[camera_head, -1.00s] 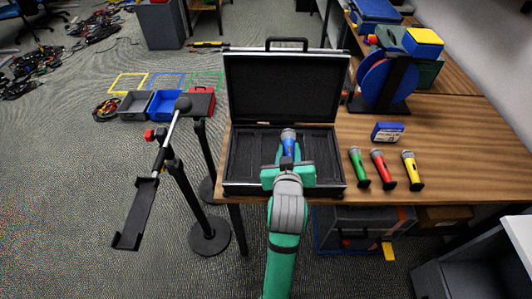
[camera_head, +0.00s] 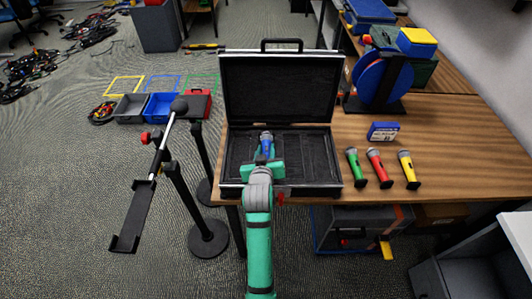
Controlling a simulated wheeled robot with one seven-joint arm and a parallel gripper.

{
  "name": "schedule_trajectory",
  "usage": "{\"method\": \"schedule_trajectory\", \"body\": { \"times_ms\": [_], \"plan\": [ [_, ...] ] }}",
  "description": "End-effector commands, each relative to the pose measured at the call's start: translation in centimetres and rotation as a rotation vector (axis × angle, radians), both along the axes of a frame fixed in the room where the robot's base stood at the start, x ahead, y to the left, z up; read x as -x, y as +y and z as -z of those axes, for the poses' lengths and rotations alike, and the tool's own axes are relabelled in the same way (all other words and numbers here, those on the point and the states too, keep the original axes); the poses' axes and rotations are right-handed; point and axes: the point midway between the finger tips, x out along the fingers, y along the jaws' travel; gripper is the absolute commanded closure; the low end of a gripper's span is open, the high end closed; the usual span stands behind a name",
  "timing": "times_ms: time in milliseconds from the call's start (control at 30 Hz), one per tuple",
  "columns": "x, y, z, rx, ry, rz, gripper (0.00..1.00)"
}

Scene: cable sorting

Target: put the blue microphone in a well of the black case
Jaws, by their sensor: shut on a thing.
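The blue microphone (camera_head: 266,142) is held upright-looking in my gripper (camera_head: 264,160), its silver head pointing to the back. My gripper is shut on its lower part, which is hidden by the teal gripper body. Both are over the left-middle part of the open black case (camera_head: 331,187). The case lies on the wooden table with its lid raised at the back. Dark wells in grey foam show to the right of the microphone. I cannot tell how high the microphone is above the foam.
A blue cable reel (camera_head: 381,80) is at the back right. A microphone stand (camera_head: 208,237) is at the left.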

Motion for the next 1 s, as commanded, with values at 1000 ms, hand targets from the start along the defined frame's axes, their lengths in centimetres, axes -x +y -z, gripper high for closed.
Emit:
{"method": "schedule_trajectory", "body": {
  "times_ms": [1000],
  "plan": [
    [0.69,0.66,0.86,0.001,0.0,-0.009,0.66]
  ]
}}
